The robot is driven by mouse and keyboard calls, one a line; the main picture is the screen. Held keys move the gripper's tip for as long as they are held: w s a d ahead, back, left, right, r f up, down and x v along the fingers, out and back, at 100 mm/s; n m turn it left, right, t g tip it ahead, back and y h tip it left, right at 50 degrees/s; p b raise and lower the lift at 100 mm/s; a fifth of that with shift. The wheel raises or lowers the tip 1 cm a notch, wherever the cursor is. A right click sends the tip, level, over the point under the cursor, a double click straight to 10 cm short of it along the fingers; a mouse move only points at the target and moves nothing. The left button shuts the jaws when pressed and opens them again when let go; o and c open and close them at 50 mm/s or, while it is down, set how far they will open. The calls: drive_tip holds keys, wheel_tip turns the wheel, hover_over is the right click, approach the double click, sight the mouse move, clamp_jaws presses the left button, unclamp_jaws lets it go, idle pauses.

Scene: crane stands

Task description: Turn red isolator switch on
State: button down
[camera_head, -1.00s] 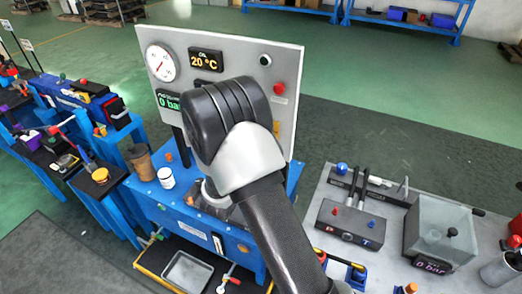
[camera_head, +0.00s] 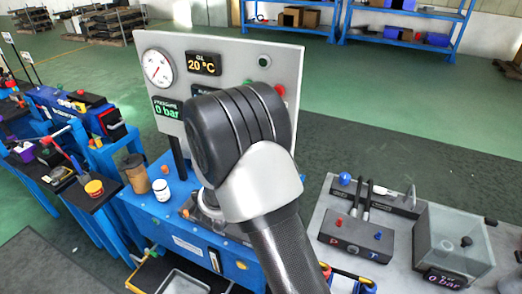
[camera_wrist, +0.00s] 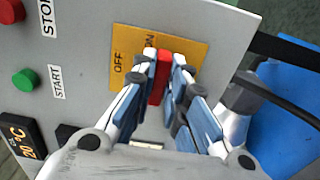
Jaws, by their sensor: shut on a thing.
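The red isolator switch handle (camera_wrist: 160,82) stands on a yellow plate (camera_wrist: 195,52) lettered OFF and ON in the wrist view. My gripper (camera_wrist: 164,62) is shut on the handle, with a blue-and-white finger on each side of it. The handle's upper end in the picture lies close to the ON lettering, and OFF is to its left. The fingers partly hide the handle and plate. In the head view my arm covers the switch and gripper, in front of the grey control panel (camera_head: 285,62).
In the wrist view a green START button (camera_wrist: 25,79) and a red STOP button (camera_wrist: 8,10) are left of the plate. A dark cable (camera_wrist: 270,92) runs at the right. In the head view a pressure gauge (camera_head: 157,68) and a display reading 0 bar (camera_head: 168,109) are on the panel.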

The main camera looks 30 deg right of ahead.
idle(0.4)
drive_tip(key=c, duration=1.6)
unclamp_jaws()
drive_tip(key=v, duration=1.2)
